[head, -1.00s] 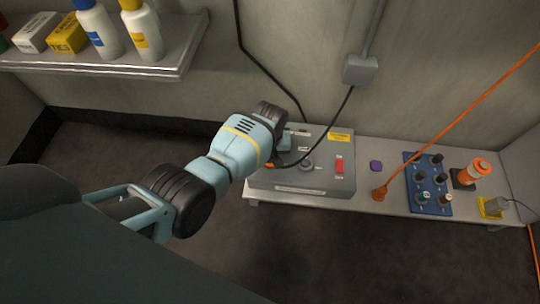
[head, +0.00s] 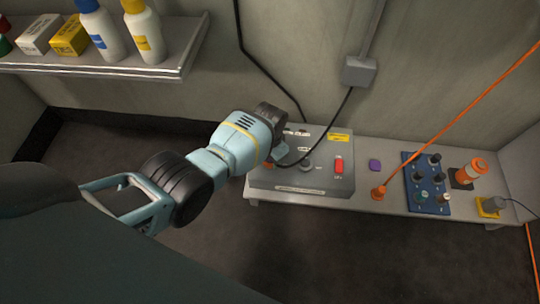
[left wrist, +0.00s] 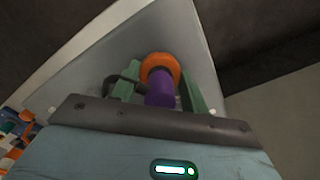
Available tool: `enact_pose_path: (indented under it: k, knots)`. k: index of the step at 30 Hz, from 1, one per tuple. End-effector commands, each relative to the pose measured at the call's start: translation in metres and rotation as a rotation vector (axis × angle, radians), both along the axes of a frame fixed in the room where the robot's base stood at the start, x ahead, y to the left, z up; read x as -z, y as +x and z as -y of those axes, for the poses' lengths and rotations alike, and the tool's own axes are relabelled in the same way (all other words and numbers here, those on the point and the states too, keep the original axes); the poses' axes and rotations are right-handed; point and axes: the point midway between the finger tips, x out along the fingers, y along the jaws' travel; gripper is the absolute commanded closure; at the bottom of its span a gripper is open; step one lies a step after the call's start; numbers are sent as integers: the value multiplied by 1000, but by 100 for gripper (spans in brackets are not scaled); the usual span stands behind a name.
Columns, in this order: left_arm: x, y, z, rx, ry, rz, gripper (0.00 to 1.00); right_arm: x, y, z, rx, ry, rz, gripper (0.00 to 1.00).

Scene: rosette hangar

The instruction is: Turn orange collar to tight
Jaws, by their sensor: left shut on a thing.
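The orange collar (left wrist: 160,68) shows in the left wrist view as a ring around the far end of a purple cylinder (left wrist: 160,92). The green fingers of my left gripper (left wrist: 160,82) stand on both sides of it, and the gripper is shut on the collar. In the head view my left gripper (head: 280,150) is at the left part of the grey box (head: 300,191); there the gripper hides the collar. Any tight marking for the collar cannot be read. My right gripper is not in view.
The box has a round knob (head: 306,166) and a red switch (head: 339,164); a black cable runs up to a wall box (head: 358,71). To the right on the bench (head: 385,205) are a purple block (head: 375,165), a blue knob panel (head: 410,190) and an orange cylinder (head: 471,172).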

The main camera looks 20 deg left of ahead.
Motion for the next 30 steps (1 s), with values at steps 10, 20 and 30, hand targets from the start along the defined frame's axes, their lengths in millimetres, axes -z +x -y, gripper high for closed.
enact_pose_path:
  k: [10, 20, 30]
  knots:
    - [1, 0, -1, 320, 1, -3, 78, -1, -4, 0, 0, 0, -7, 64]
    - [1, 0, -1, 543, 0, -2, 78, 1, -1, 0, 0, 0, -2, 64]
    - [1, 0, -1, 639, 0, -2, 78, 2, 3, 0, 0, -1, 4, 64]
